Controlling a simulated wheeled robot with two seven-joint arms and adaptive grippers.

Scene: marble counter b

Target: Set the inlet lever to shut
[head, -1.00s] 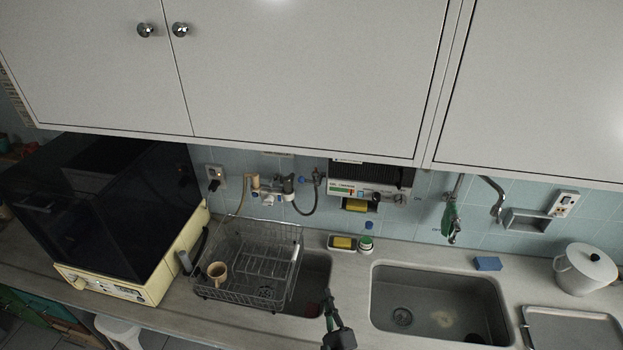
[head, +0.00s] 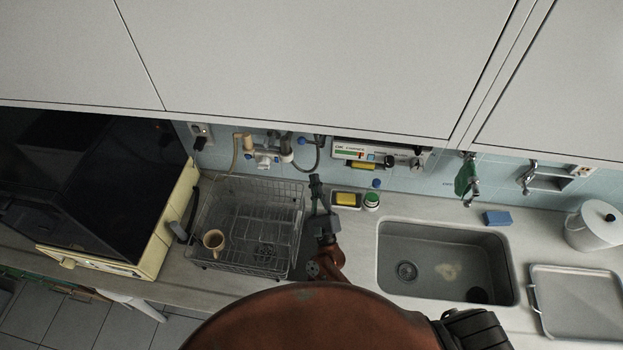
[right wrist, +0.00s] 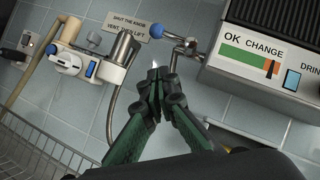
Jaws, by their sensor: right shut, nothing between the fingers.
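A lever with a round blue knob (right wrist: 157,32) sits on a metal pipe fitting, left of the white filter unit (right wrist: 262,62); I take it for the inlet lever. Its arm points left from the fitting (right wrist: 187,47). In the head view the blue knob (head: 302,141) shows on the wall beside the unit (head: 378,153). My right gripper (right wrist: 160,74) has dark green fingers shut and empty. In the wrist view the fingertips appear just below the knob, with no visible contact. In the head view the right gripper (head: 315,180) is above the counter, by the wire rack. My left gripper is out of view.
A white valve body (right wrist: 88,66) with a blue tab is on the wall to the left. A wire rack (head: 222,185) holds a tan mug (head: 214,241). A yellow sponge (head: 347,199) and a small green-white jar (head: 371,201) are right of the gripper. Cabinets overhang above.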

